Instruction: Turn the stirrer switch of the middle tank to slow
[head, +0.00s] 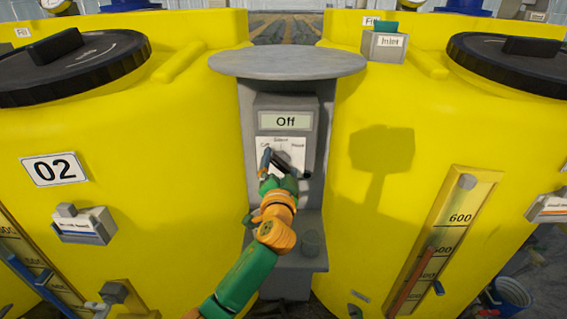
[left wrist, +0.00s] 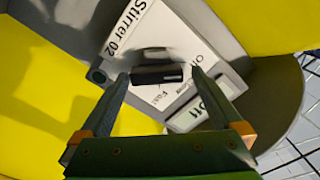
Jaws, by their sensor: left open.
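The stirrer switch is a dark knob (left wrist: 158,75) on a white plate (left wrist: 185,40) marked "Stirrer 02", with position labels partly readable, in the left wrist view. In the head view the plate (head: 295,146) sits below a display (head: 285,121) reading "Off". The display also shows in the left wrist view (left wrist: 203,108). The yellow tank 02 (head: 130,140) stands left of the control post. My left gripper (head: 281,164) is open at the plate, with one finger on each side of the knob (left wrist: 159,76); I cannot tell whether they touch it. My right gripper is out of view.
The post has a round grey top (head: 287,61) overhanging the display. Another yellow tank (head: 372,215) stands close on the right, with a level gauge (head: 447,235) and a small grey box (head: 384,46) on top. A blue-and-white bucket (head: 512,293) is at lower right.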

